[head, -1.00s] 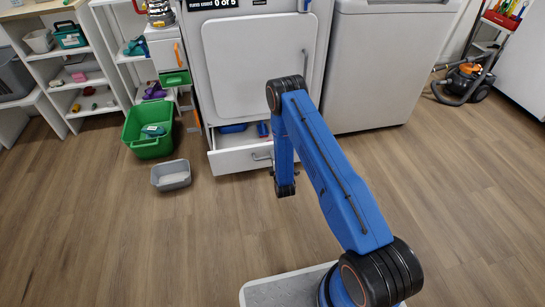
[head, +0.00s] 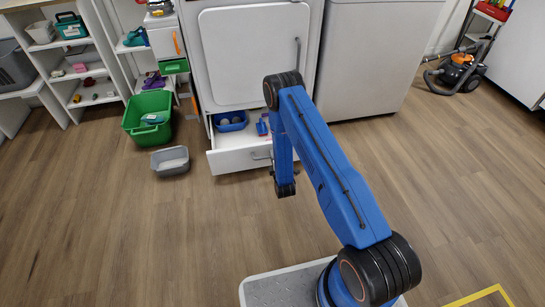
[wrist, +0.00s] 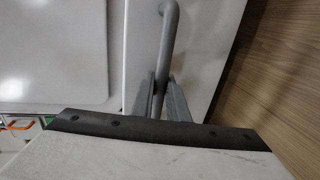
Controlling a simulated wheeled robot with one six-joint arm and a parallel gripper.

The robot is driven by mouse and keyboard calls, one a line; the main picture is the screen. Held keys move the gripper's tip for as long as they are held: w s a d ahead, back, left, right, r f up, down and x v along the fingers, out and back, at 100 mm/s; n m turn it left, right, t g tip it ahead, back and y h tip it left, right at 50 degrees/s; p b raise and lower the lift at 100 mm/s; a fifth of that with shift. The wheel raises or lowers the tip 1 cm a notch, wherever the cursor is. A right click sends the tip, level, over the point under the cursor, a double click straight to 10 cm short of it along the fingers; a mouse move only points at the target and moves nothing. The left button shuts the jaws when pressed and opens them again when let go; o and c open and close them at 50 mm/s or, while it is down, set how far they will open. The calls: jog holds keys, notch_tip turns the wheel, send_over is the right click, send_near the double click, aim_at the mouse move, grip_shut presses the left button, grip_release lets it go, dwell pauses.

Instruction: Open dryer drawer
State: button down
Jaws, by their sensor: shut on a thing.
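The white dryer (head: 205,60) stands against the back, with its large square door shut. Its bottom drawer (head: 230,160) is pulled out, and its inside shows from above. The grey bar handle (head: 261,156) on the drawer front is partly hidden by my arm in the head view. In the wrist view my gripper (wrist: 160,98) has one finger on each side of the handle (wrist: 168,35) and is shut on it. The fingers are hidden behind my arm in the head view.
A blue container (head: 230,122) and other blue and red items lie in the drawer. A green bin (head: 148,137) and a grey bin (head: 170,167) stand on the floor to its left. An orange vacuum (head: 460,72) is far right. The floor in front is mostly clear.

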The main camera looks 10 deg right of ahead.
jog(key=c, duration=1.7)
grip_release()
jog(key=shift+c, duration=0.2)
jog(key=s+r, duration=0.3)
jog(key=s, duration=1.4)
jog(key=shift+r, duration=0.15)
